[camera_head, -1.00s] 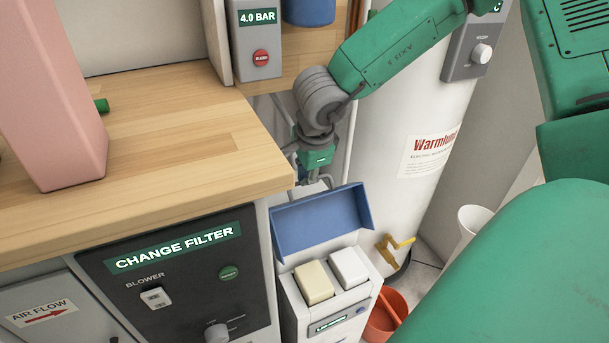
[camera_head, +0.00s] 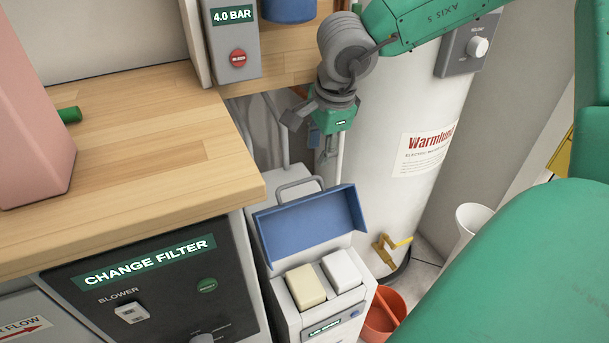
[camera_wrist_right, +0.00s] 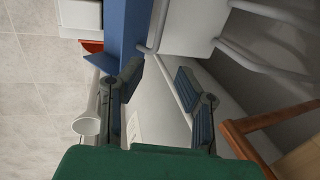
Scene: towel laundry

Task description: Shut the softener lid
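The softener lid (camera_head: 310,224) is a blue panel standing open and tilted up at the back of the white softener cabinet (camera_head: 286,312). Under it, a cream block (camera_head: 305,287) and a white block (camera_head: 342,270) lie exposed in the top. My right gripper (camera_head: 327,152) hangs above and behind the lid, apart from it. In the right wrist view my right gripper (camera_wrist_right: 158,68) has its two fingers spread with nothing between them, and the blue lid (camera_wrist_right: 130,25) shows beyond the left finger. My left gripper is not in view.
A grey curved pipe (camera_head: 292,184) rises behind the lid. The white water heater (camera_head: 420,110) stands at the right, with a yellow valve handle (camera_head: 396,243). A wooden counter (camera_head: 150,160) juts out at the left. An orange bucket (camera_head: 378,320) stands beside the cabinet.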

